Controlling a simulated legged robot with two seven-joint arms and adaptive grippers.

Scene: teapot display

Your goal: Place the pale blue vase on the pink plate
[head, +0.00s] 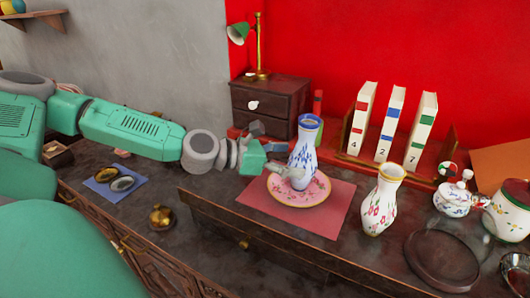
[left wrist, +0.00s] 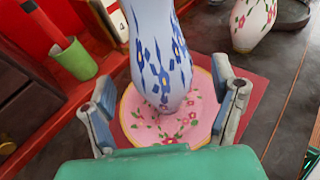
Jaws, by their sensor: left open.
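The pale blue vase (head: 303,150) with dark blue flowers stands upright on the pink plate (head: 312,199) in the head view. The plate has a floral pattern and lies on a red mat (head: 337,213). My left gripper (head: 290,172) is low beside the vase, over the plate. In the left wrist view the gripper (left wrist: 163,85) is open, with one finger on each side of the vase (left wrist: 160,65) and gaps between. The plate (left wrist: 130,103) shows beneath the vase's base there. The vase's top is cut off in that view. My right gripper is out of view.
A white flowered vase (head: 381,205) stands to the right of the mat. A teapot (head: 452,200) and a dark round tray (head: 442,258) are farther right.

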